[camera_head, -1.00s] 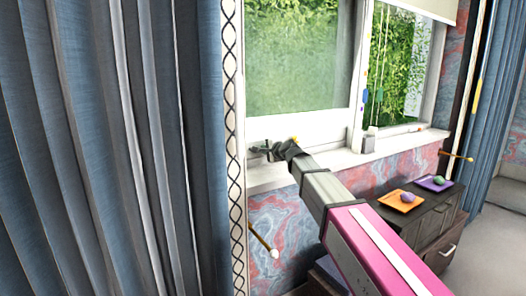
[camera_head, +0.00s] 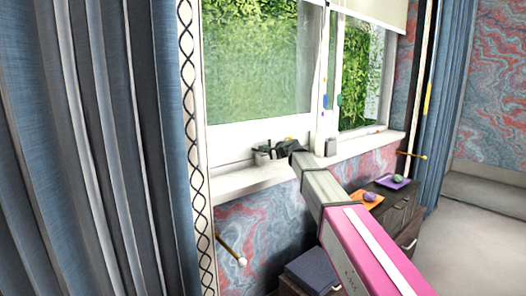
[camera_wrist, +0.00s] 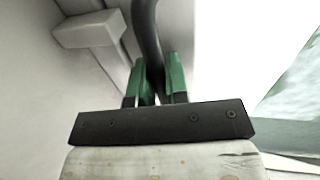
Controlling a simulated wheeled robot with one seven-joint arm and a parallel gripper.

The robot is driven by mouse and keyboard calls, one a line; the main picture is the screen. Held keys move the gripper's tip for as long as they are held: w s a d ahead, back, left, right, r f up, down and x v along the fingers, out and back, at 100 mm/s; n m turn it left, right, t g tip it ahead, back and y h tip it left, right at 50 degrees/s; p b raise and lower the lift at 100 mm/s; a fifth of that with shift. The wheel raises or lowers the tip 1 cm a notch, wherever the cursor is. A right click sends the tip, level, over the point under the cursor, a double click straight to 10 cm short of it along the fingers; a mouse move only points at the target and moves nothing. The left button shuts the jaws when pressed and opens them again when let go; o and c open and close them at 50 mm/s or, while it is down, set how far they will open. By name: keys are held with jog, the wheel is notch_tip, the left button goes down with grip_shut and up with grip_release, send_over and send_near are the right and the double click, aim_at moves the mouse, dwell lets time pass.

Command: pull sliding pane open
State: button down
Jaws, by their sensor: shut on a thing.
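The sliding pane (camera_head: 258,70) is a large glass panel in a white frame, at the middle of the head view. My gripper (camera_head: 266,152) is at its lower rail, above the sill. In the wrist view, the green fingers of my gripper (camera_wrist: 158,80) are shut on a dark curved handle (camera_wrist: 146,28), which runs up between them. The handle's lower part is hidden by the fingers and the palm. I cannot tell from the head view whether the pane stands apart from its frame.
A blue-grey curtain (camera_head: 75,150) hangs close on the left. A dark cabinet (camera_head: 398,213) with an orange tray (camera_head: 366,197) and a purple tray (camera_head: 391,182) stands at right.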

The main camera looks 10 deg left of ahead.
jog(key=c, duration=1.1)
grip_release()
jog(key=shift+c, duration=0.2)
jog(key=v, duration=1.1)
